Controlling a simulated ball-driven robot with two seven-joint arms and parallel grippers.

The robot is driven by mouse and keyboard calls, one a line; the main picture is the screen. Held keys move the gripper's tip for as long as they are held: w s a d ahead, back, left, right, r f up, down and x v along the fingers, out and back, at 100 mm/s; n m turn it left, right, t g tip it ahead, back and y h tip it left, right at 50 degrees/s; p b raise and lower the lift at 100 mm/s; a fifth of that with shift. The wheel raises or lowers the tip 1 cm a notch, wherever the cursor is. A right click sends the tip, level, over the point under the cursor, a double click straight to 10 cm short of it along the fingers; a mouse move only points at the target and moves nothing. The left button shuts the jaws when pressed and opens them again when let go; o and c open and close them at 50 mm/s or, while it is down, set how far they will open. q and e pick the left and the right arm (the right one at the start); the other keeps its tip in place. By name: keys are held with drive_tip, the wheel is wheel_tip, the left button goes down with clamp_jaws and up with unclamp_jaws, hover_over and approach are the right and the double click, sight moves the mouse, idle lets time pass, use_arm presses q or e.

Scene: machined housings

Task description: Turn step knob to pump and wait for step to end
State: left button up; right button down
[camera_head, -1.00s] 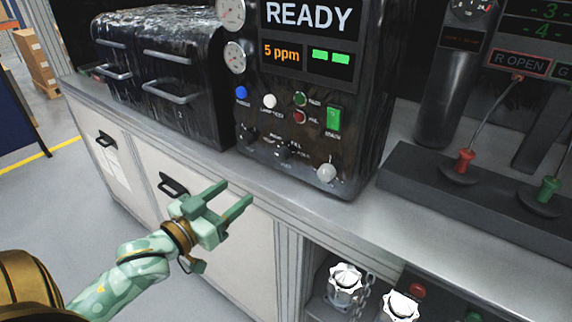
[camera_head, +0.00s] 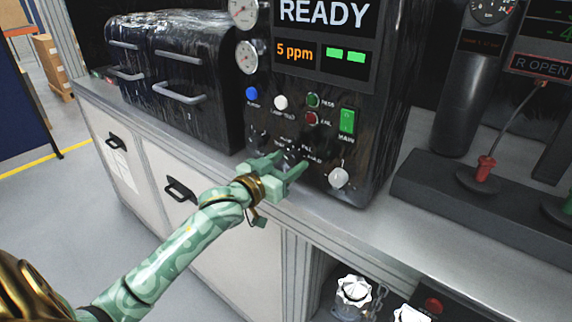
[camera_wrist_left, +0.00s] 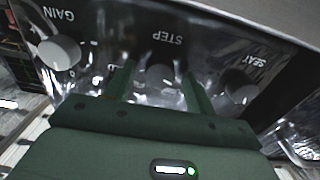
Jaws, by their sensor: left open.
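The black machine panel (camera_head: 350,75) shows READY, 5 ppm and two green bars. The step knob (camera_wrist_left: 160,76) shows in the left wrist view under an upside-down STEP label (camera_wrist_left: 167,38). My left gripper (camera_head: 290,162) is open at the lower panel in the head view, and its fingers partly cover the knob. In the wrist view its fingers (camera_wrist_left: 160,84) stand on either side of the step knob, with gaps; I cannot tell whether they touch it. The knob's pointer position is not readable. My right gripper is out of view.
The GAIN knob (camera_wrist_left: 58,52) and SEAT knob (camera_wrist_left: 240,90) flank the step knob closely. A white knob (camera_head: 339,178), green main switch (camera_head: 347,121) and several small buttons are nearby. The grey bench (camera_head: 360,218) runs below the panel.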

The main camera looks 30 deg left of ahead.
use_arm(q)
drive_tip(key=c, duration=1)
drive_tip(key=shift+o, duration=0.2)
drive_tip(key=shift+r+m+p, duration=0.2)
drive_tip(key=shift+m+p, duration=0.3)
drive_tip(key=shift+p, duration=0.25)
drive_tip(key=m+p, duration=0.2)
drive_tip(key=p, duration=0.1)
drive_tip(key=shift+m, duration=0.4)
drive_tip(key=m+p, duration=0.2)
drive_tip(key=m, duration=0.1)
drive_tip(key=shift+f+m+p, duration=0.15)
drive_tip(key=shift+m+p, duration=0.55)
drive_tip(key=shift+m, duration=0.2)
drive_tip(key=shift+f, duration=0.1)
drive_tip(key=o, duration=1)
drive_tip(key=shift+c, duration=0.2)
